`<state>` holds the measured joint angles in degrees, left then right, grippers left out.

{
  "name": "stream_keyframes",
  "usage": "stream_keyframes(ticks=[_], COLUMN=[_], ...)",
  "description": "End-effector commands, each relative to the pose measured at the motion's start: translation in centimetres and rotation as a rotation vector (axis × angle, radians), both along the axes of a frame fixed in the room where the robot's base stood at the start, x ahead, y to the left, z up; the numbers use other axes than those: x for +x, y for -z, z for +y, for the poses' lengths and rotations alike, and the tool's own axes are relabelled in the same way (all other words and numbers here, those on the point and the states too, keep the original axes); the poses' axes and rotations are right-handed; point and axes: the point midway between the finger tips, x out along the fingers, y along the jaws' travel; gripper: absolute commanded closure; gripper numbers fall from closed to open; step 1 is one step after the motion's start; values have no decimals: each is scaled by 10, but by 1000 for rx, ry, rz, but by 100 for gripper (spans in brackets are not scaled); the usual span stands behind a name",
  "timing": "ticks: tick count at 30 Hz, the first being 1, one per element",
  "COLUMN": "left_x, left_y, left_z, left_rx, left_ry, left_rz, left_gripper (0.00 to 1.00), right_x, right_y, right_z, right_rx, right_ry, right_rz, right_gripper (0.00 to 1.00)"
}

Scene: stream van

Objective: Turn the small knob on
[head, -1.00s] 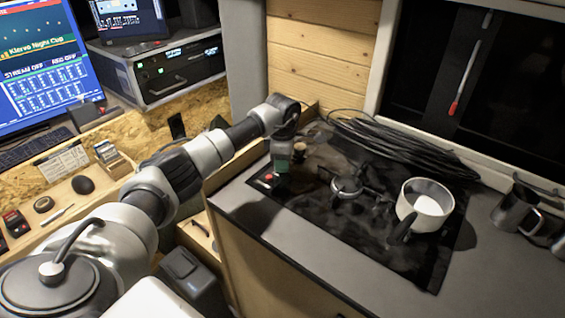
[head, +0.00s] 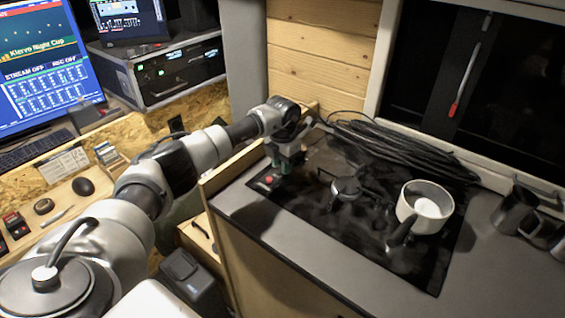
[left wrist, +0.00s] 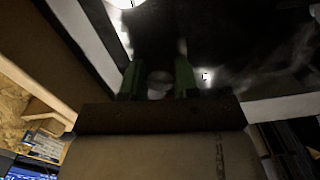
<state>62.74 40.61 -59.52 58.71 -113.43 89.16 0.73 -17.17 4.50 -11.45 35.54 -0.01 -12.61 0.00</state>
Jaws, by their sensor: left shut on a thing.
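My left gripper (head: 282,172) points down at the near left corner of the black stove top (head: 330,235). In the left wrist view its two green fingers (left wrist: 158,84) stand on either side of a small pale round knob (left wrist: 159,78), and the gripper is shut on it. The knob's turn position cannot be read; the view is dark. In the head view the gripper hides the knob. A small red spot (head: 267,180) shows on the stove corner beside the fingers. My right gripper is not in view.
A burner (head: 345,187) sits right of the gripper. A white pot (head: 425,203) with a dark handle stands further right. Coiled black cable (head: 400,150) lies along the back. Metal mugs (head: 515,208) stand at the right. The front counter strip is clear.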

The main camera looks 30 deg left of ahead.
Motion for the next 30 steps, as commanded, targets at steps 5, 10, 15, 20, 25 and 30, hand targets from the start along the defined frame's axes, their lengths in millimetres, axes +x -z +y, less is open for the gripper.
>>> stream_keyframes(ticks=[5, 10, 15, 20, 25, 30], left_x=[0, 0, 0, 1, 1, 0], left_y=[-1, -1, -1, -1, -1, -1], left_z=[1, 1, 1, 1, 1, 1], left_rx=[2, 1, 1, 1, 1, 1], left_ry=[-84, -130, -148, -151, -150, -149], left_rz=[-1, -1, -2, -2, -2, -2], left_gripper=[94, 94, 94, 94, 94, 48], right_x=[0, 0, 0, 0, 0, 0], right_y=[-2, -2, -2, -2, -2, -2], right_z=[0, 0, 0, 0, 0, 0], right_rx=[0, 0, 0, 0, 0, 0], right_ry=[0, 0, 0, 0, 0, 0], right_rz=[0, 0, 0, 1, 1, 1], right_gripper=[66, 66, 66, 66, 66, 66])
